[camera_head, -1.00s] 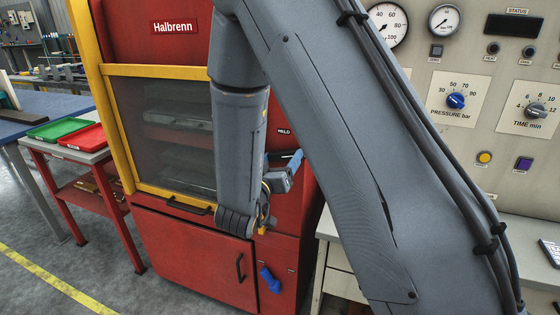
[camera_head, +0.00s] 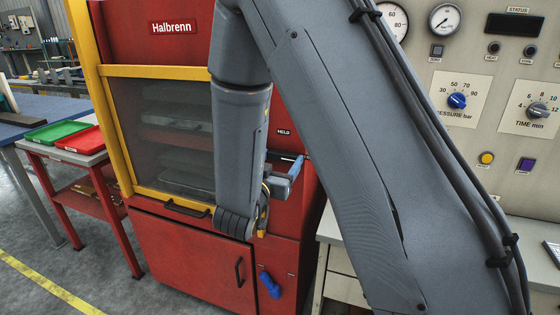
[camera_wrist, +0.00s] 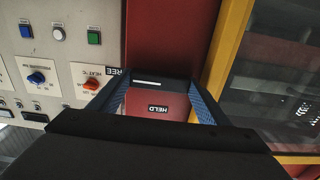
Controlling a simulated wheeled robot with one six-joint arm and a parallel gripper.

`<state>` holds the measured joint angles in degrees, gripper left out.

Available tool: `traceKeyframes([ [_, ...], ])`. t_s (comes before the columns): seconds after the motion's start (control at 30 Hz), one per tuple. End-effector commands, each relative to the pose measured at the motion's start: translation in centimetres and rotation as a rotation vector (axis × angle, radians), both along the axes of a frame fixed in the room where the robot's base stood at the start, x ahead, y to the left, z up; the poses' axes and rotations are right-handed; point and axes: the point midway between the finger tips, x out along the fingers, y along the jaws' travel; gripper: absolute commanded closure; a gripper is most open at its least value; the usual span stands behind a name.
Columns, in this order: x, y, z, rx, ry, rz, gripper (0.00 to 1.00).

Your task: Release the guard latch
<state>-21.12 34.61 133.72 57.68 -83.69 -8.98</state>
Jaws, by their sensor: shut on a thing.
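The guard latch (camera_wrist: 168,75) is a dark bar on the red press front, seen between my fingertips in the wrist view. My gripper (camera_wrist: 150,85) is shut on it, a blue-padded finger at each side. The HELD label (camera_wrist: 158,109) shows between the fingers; a label ending in "REE" (camera_wrist: 117,72) is partly covered by the left finger. In the head view my gripper (camera_head: 296,168) is at the press front, just below the HELD label (camera_head: 284,132), and mostly hides the latch. The yellow-framed guard (camera_head: 160,130) is down over the press opening.
A control panel with gauges and knobs (camera_head: 457,101) stands right of the press. A blue lower handle (camera_head: 269,285) sits below my gripper. A red side table (camera_head: 92,158) with green and red trays is at the left. My arm hides part of the press.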

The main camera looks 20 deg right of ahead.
Motion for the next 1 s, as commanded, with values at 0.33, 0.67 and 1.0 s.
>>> traceKeyframes([
  [0.33,0.1,0.0,0.0,0.001,-0.001,0.001,0.11],
  [0.67,-1.8,1.6,0.0,0.000,-0.001,0.005,0.11],
  [1.0,-5.6,4.3,0.0,0.000,-0.001,0.004,0.11],
])
